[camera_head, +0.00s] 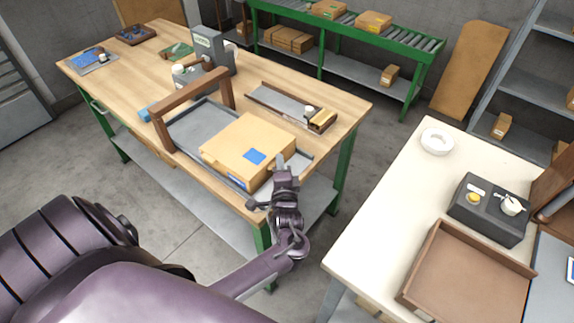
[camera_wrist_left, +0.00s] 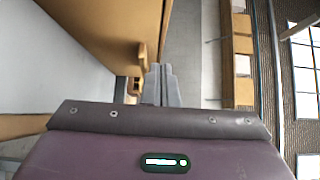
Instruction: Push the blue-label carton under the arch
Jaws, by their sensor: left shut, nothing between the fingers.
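The tan carton (camera_head: 228,145) with a blue label (camera_head: 254,156) lies flat on a grey tray-like track (camera_head: 197,124) on the wooden workbench. The wooden arch (camera_head: 191,91) stands upright over the track, to the left of and behind the carton, with a short gap between them. My left gripper (camera_head: 281,164) is shut and empty at the carton's near right side; whether it touches is unclear. In the left wrist view its closed fingers (camera_wrist_left: 161,84) point forward beside a tan surface, probably the carton (camera_wrist_left: 98,22). My right gripper is not in view.
A shallow tray (camera_head: 277,99) with a brush-like block (camera_head: 322,120) lies behind the carton. A grey machine (camera_head: 214,50) stands beyond the arch. A white table (camera_head: 385,190) with a brown tray (camera_head: 470,275) and dark box (camera_head: 490,209) is at the right.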

